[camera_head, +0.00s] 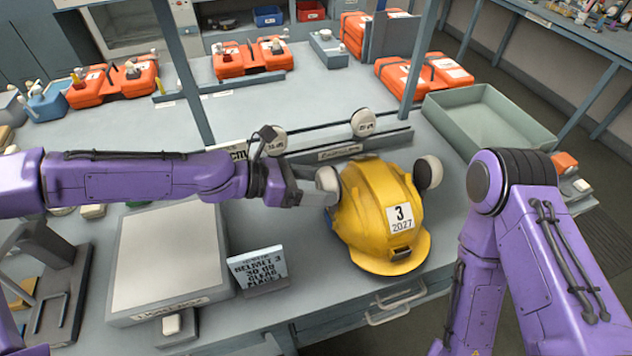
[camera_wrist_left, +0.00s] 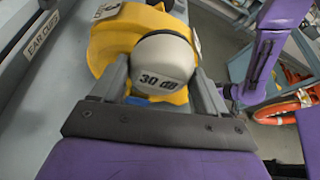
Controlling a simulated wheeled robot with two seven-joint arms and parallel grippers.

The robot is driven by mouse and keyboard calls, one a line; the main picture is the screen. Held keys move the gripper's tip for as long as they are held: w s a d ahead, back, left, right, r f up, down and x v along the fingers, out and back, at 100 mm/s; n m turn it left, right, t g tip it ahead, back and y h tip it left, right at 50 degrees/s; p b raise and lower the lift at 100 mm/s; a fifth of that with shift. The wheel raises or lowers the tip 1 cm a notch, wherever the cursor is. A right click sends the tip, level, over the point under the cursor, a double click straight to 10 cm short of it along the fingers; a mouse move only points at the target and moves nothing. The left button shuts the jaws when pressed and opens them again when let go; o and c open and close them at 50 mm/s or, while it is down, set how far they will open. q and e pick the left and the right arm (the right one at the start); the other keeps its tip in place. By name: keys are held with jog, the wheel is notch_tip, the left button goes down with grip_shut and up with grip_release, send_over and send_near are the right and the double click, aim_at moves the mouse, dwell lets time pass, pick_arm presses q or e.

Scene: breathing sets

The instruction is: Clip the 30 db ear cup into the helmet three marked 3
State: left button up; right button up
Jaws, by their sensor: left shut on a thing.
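The yellow helmet (camera_head: 372,205), with a label reading 3 and 2027, sits on the bench right of centre. A pale ear cup (camera_head: 430,172) is at its right side. My left gripper (camera_head: 318,192) is at the helmet's left side, shut on a pale ear cup (camera_head: 327,180). In the left wrist view the held ear cup (camera_wrist_left: 162,62) reads 30 dB and sits between both fingers, against the yellow helmet (camera_wrist_left: 110,40). I cannot tell whether it is seated in the helmet. My right arm is at the right; its gripper is out of view.
A rack (camera_head: 350,146) behind the helmet holds two more ear cups (camera_head: 364,122). A sign (camera_head: 258,268) reading helmet 3, 30 dB stands in front. A grey-white flat box (camera_head: 168,258) lies left, and a green-grey tray (camera_head: 490,118) stands at the right. Orange cases lie at the back.

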dwell(0.4)
pick_arm(q)
jog(key=shift+s, duration=0.1)
jog(key=shift+p, duration=0.5)
jog(key=shift+f, duration=0.15)
dwell(0.5)
jog(key=shift+f+b, duration=0.3)
jog(key=shift+b, duration=0.1)
jog(key=shift+f+b, duration=1.05)
jog(key=shift+f, duration=0.5)
jog(key=o, duration=1.1)
jog(key=p+v, duration=0.1)
jog(key=v, duration=0.9)
jog(key=shift+a, duration=0.25)
